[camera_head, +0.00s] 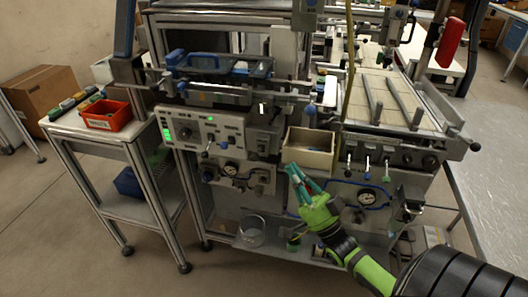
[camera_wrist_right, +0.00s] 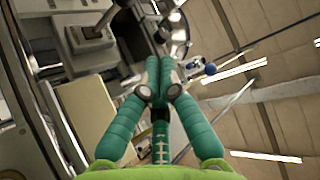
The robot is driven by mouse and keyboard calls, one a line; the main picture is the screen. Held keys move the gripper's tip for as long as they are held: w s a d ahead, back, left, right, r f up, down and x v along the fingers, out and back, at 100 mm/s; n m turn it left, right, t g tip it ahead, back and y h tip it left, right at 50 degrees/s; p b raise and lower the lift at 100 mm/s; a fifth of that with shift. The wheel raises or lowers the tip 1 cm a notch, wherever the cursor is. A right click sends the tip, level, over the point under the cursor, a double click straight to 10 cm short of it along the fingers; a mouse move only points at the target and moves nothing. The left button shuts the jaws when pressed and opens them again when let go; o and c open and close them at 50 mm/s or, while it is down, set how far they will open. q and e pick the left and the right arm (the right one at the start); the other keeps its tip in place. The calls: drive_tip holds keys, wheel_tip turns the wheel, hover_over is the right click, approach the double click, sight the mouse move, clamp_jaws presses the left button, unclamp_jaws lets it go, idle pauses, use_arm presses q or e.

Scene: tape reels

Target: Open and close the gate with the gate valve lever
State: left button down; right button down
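My right gripper (camera_head: 292,168) has teal fingers on a green body. It is in front of the machine, just below the cream bin in the head view. In the right wrist view its fingertips (camera_wrist_right: 161,62) are brought together, with nothing seen between them. Several small levers with white and dark handles (camera_head: 367,162) hang on the machine's front, right of the gripper and apart from it. Another small lever (camera_head: 208,150) is on the left control panel. I cannot tell which one is the gate valve lever or whether the gate is open. My left gripper is not in view.
A cream bin (camera_head: 310,140) sits on the machine front above my gripper. Pressure gauges (camera_head: 366,197) and blue hoses are on the front panel. A side table (camera_head: 75,126) with a red bin (camera_head: 105,122) stands at the left. Open floor lies at the lower left.

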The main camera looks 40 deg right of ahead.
sight(257, 153)
drive_tip(key=p+x, duration=0.4)
drive_tip(key=x, duration=0.5)
drive_tip(key=shift+w+a+f, duration=0.1)
drive_tip(key=shift+a+f, duration=0.45)
drive_tip(key=shift+f, duration=0.2)
drive_tip(key=shift+a+f, duration=0.5)
drive_tip(key=shift+f, duration=0.2)
